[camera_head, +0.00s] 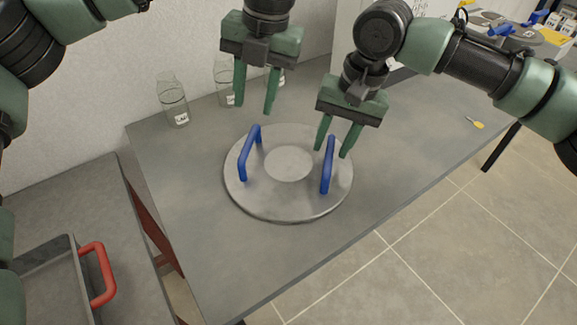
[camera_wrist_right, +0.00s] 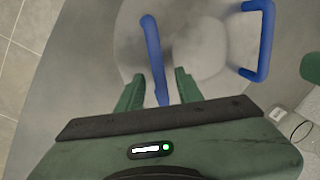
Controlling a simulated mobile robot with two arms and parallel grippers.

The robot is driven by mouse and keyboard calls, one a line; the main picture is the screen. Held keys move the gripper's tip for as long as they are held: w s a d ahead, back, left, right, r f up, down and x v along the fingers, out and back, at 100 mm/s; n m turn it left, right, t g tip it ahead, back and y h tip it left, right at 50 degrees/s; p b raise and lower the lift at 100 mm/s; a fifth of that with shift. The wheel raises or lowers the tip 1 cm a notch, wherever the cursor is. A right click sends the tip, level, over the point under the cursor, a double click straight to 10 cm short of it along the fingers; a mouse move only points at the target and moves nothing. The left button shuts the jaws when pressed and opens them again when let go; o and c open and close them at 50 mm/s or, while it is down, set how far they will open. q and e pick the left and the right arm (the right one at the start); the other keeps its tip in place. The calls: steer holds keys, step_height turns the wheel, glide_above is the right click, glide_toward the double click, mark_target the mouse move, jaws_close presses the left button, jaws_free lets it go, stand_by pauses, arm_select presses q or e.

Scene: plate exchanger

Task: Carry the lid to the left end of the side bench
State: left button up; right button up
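The lid (camera_head: 289,205) is a round grey metal disc with two upright blue handles, lying flat on the grey bench (camera_head: 200,225). The left handle (camera_head: 243,160) and the right handle (camera_head: 327,170) stand on opposite sides of it. My left gripper (camera_head: 254,108) is open and empty, above and behind the left handle. My right gripper (camera_head: 332,152) is open, with its fingers around or just above the right handle. In the right wrist view the right handle (camera_wrist_right: 153,55) runs between the open fingers (camera_wrist_right: 158,92), and the left handle (camera_wrist_right: 267,40) is apart at upper right.
Glass bottles (camera_head: 173,100) stand along the back wall. A yellow-handled tool (camera_head: 475,122) lies at the right. A lower grey surface at the left holds a tray with a red handle (camera_head: 102,275). The bench front is clear.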

step_height(320, 180, up, 10)
steer(key=d, duration=0.2)
steer(key=shift+s, duration=0.15)
steer(key=shift+f, duration=0.15)
